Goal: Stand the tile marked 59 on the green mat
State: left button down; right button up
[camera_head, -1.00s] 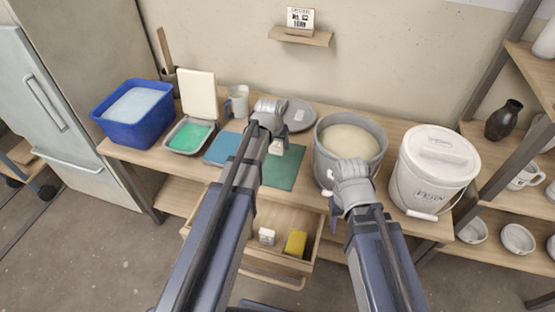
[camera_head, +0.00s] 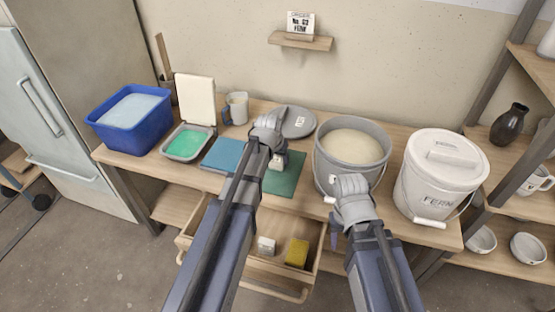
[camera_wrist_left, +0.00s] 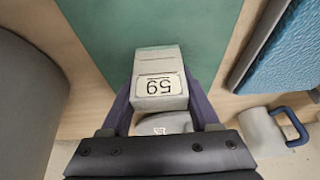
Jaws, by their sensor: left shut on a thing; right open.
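The tile marked 59 (camera_wrist_left: 159,86) is a small pale block; its number reads upside down in the left wrist view. My left gripper (camera_head: 276,152) is shut on it, with a finger on each side. The tile also shows in the head view (camera_head: 279,161), over the back part of the green mat (camera_head: 285,182). The mat fills the upper middle of the left wrist view (camera_wrist_left: 150,22). Whether the tile touches the mat I cannot tell. My right gripper (camera_head: 343,208) is open in front of the grey bucket; its fingertips are partly hidden.
A blue pad (camera_head: 222,154) lies left of the mat, a grey lid (camera_head: 298,122) behind it. The grey bucket (camera_head: 325,172) and a white lidded FERN bucket (camera_head: 432,180) stand to the right. An open drawer (camera_head: 262,272) below holds a white block and a yellow sponge (camera_head: 297,253).

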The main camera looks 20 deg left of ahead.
pick_arm(q)
jog(key=shift+c, duration=0.6)
grip_release()
jog(key=shift+f, duration=0.1)
jog(key=p+v, duration=1.2)
jog(key=s+d+m+g, duration=0.1)
jog(key=s+d+g, duration=0.1)
jog(key=s+d, duration=0.4)
jog(key=s+d+f+m+g+y, duration=0.1)
jog(key=s+d, duration=0.6)
jog(key=s, duration=0.7)
jog(key=shift+s+d+m+g+y+b, duration=0.2)
jog(key=shift+d+m+g+y+b, duration=0.1)
jog(key=shift+m+g, duration=0.5)
jog(key=shift+f, duration=0.1)
